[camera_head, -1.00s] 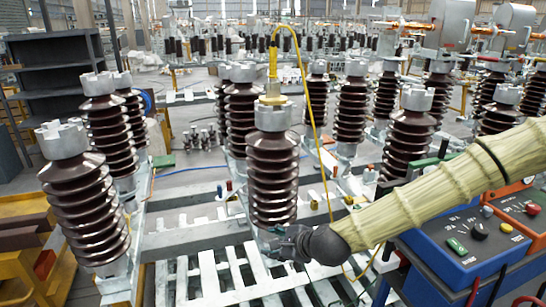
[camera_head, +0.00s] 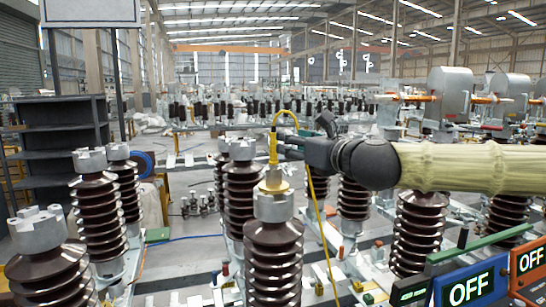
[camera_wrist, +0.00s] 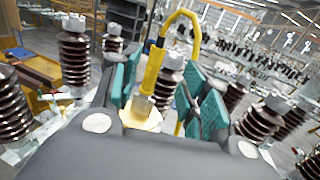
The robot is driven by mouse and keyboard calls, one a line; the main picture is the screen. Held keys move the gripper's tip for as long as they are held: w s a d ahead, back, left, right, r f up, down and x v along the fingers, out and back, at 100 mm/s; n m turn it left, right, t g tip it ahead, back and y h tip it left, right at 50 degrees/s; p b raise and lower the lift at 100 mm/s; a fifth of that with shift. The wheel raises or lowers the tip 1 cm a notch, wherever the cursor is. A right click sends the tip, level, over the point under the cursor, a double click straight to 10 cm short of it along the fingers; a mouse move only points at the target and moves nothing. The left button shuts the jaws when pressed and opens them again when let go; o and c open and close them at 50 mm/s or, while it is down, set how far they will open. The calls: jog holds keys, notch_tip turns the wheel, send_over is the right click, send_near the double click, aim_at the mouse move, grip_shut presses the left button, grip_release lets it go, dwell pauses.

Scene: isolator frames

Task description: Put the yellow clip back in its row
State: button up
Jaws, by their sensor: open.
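The yellow clip (camera_head: 273,150) stands upright on the metal cap (camera_head: 273,205) of the central brown insulator (camera_head: 274,255). Its yellow cable loops over the top and hangs down on the right. My gripper (camera_head: 284,146) is just right of the clip at about its height, pointing left. In the wrist view, the clip (camera_wrist: 153,70) stands between my gripper's teal finger pads (camera_wrist: 163,82), with gaps visible on both sides. The fingers are apart and not closed on it. I cannot tell which place is the clip's row.
More brown insulators stand at left (camera_head: 98,205) and right (camera_head: 418,230). A blue box (camera_head: 470,288) and an orange box (camera_head: 526,268), both reading OFF, are at lower right. Dark shelves (camera_head: 60,140) stand at back left. The space above the caps is mostly open.

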aim_at(274, 164)
jog(key=shift+f+p+x, duration=0.2)
jog(key=shift+p+x, duration=1.9)
jog(key=shift+x, duration=2.1)
jog(key=shift+s+a, duration=0.1)
jog(key=shift+a, duration=0.05)
grip_shut()
